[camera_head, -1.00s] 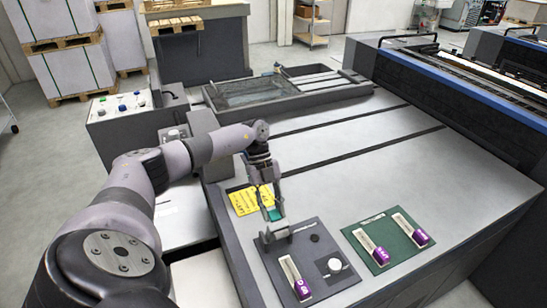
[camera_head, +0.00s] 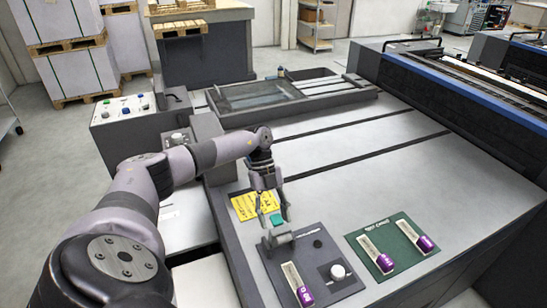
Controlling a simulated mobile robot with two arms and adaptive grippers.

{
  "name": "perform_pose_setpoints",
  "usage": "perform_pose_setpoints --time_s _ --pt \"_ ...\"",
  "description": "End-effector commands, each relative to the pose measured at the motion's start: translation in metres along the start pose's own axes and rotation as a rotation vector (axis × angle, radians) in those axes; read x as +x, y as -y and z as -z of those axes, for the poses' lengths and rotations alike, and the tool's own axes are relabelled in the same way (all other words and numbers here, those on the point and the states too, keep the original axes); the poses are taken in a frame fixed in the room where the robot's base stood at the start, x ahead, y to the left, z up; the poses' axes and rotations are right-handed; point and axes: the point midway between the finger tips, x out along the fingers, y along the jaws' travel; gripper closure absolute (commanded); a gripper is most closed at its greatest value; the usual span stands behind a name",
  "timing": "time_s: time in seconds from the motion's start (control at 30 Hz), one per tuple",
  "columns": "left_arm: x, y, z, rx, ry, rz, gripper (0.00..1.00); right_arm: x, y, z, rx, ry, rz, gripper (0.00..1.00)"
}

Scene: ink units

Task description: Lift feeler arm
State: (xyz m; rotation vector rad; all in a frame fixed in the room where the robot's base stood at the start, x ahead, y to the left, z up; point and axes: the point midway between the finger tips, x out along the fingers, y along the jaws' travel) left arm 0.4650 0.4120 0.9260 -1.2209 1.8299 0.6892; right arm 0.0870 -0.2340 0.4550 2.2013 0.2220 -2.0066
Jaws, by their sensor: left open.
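My left gripper (camera_head: 276,222) points down over the dark grey plate (camera_head: 340,290) at the near side of the machine bed. It is open, with one finger on each side of a small teal piece (camera_head: 277,219). The teal piece stands on top of a grey block (camera_head: 279,238) at the plate's far left corner and seems to be the grip of the feeler arm. I cannot tell whether the fingers touch it. My right gripper is out of view.
The grey plate also carries a purple-capped ink unit (camera_head: 304,295) and a white knob (camera_head: 337,271). A green mat (camera_head: 390,240) with two purple-capped units lies to its right. A yellow label (camera_head: 254,205) lies behind the gripper.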

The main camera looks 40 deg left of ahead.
Motion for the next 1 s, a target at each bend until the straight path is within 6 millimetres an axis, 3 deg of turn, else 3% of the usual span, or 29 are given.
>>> perform_pose_setpoints --time_s 0.27,0.7,1.0 --pt "-0.011 0.001 0.001 0.001 0.001 0.005 0.53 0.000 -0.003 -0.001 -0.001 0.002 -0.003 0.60" --pt "-0.097 0.001 0.002 0.001 0.002 0.005 0.53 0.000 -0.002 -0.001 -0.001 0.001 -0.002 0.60" --pt "-0.121 0.000 0.002 0.001 0.002 0.001 0.53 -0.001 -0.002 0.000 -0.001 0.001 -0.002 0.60"
